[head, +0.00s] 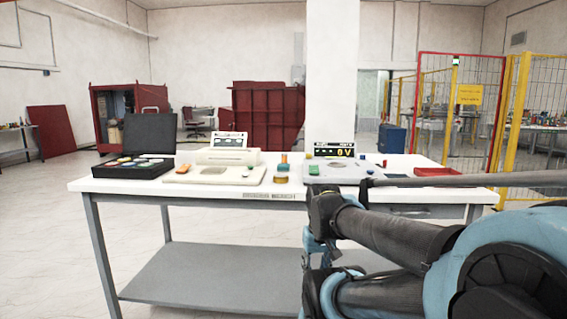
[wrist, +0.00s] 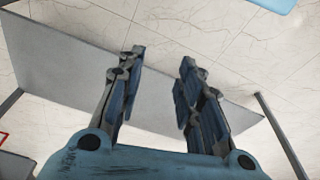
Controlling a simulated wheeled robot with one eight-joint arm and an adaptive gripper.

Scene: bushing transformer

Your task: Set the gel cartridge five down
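I cannot pick out gel cartridge five by any label in these views. An open black case (head: 112,174) at the left end of the white table (head: 225,190) holds several pale, green and yellow pieces, too small to read. My gripper (wrist: 160,72) is open in the wrist view, with nothing between its fingers. Behind the fingers are the grey lower shelf (wrist: 60,75) and the tiled floor. In the head view my arm hangs in front of the table's near edge, and the fingertips are not clear there.
A beige device (head: 228,157) on a flat base stands right of the case. Yellow mesh fencing (head: 480,110) is behind. Floor at the left is free.

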